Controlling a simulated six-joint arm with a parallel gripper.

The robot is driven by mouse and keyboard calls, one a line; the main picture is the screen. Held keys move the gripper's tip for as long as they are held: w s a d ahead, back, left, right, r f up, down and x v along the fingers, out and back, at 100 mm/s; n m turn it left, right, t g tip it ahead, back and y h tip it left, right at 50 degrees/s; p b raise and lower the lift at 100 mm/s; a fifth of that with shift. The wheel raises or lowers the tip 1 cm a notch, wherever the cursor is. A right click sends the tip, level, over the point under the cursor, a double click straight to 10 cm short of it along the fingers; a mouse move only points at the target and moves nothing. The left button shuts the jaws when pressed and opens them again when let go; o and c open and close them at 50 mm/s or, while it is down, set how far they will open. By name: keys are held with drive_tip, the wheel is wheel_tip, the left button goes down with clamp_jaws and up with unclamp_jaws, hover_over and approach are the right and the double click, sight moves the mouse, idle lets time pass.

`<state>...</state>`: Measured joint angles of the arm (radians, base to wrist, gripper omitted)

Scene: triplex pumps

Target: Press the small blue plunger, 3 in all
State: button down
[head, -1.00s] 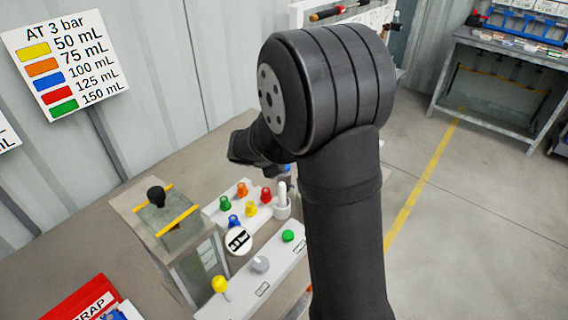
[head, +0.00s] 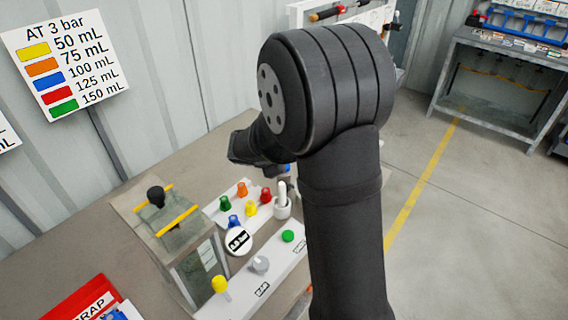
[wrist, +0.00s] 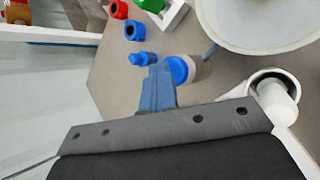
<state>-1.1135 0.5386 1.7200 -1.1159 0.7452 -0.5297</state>
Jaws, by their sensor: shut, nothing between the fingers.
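The small blue plunger appears to be the round blue cap (wrist: 178,70) on a short greyish cylinder in the wrist view. Blue also shows beside my arm in the head view (head: 286,168), mostly covered by it. My gripper (wrist: 158,72) is shut and empty, its blue fingers just left of the cap in the wrist view. I cannot tell whether they touch it. In the head view my arm hides the fingertips.
Yellow, orange, blue, red and green knobs (head: 250,209) stand on a white block beside a round gauge (head: 238,241). A front panel carries a green button (head: 288,236), a grey knob (head: 261,264) and a yellow knob (head: 220,284). A white cylinder (head: 282,207) stands near my arm.

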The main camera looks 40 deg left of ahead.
drive_tip(key=shift+r, duration=1.05)
drive_tip(key=shift+r, duration=2.55)
wheel_tip(320, 180, up, 4)
drive_tip(key=shift+f, duration=0.15)
idle(0.5)
drive_tip(key=shift+f, duration=4.4)
